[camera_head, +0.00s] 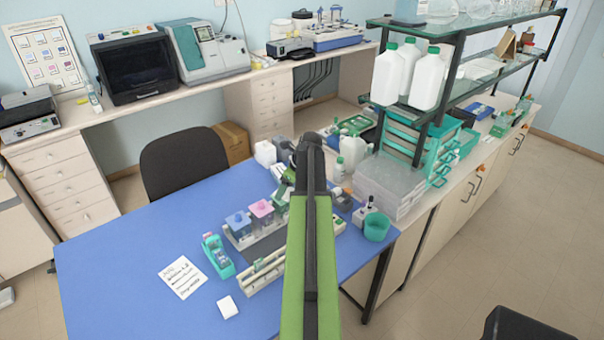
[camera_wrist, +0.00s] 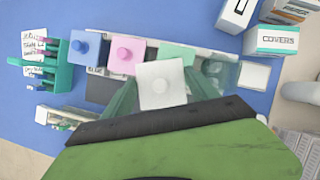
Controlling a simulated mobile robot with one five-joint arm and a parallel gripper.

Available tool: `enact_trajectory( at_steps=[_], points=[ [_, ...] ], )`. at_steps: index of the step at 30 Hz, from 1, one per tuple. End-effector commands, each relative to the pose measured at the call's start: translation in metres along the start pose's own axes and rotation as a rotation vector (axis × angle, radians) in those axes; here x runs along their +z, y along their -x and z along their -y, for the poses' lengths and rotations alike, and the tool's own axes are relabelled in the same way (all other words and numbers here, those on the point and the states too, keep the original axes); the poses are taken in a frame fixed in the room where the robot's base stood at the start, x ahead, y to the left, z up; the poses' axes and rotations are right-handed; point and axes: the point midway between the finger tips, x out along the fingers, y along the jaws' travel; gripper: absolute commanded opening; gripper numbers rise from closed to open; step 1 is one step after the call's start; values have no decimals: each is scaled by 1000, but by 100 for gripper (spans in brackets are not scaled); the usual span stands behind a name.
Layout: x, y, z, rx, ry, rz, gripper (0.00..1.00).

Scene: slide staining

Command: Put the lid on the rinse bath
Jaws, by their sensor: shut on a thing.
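My gripper (camera_wrist: 163,98) is shut on a square white lid (camera_wrist: 158,76) with a round knob on top. The lid hangs between the fingers, in front of the row of staining baths, and its height above them is hard to judge. Blue-lidded (camera_wrist: 88,48), pink-lidded (camera_wrist: 126,53) and green-lidded (camera_wrist: 176,52) baths stand in the row. A clear bath (camera_wrist: 216,70) without a visible lid is right of the green one, partly hidden by my right finger; I cannot read its label. The head view shows the blue (camera_head: 238,222) and pink (camera_head: 262,210) lids; my arm hides the others.
A teal slide rack (camera_head: 216,256) stands left of the baths. A note (camera_head: 183,277) and a small white square (camera_head: 228,307) lie on the blue table. Boxes, one marked COVERS (camera_wrist: 278,40), are at the wrist view's upper right. A teal cup (camera_head: 376,226) stands near the right edge.

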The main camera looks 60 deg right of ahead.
Motion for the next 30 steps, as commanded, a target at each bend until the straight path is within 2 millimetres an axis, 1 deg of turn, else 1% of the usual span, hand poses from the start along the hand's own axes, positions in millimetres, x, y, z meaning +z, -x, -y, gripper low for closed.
enact_trajectory(
  at_steps=[1, 6, 9, 10, 12, 20, 30],
  points=[
    [-1, -4, 22, -18, -35, -2, 23],
    [-7, -9, 88, -93, -177, -3, 23],
    [-10, -9, 115, -126, -240, 0, 23],
    [-11, -9, 119, -131, -251, 0, 23],
    [-12, -8, 124, -139, -267, 1, 23],
    [-15, -12, 123, -141, -269, 1, 23],
    [-25, -34, 123, -140, -268, 1, 22]
  ],
)
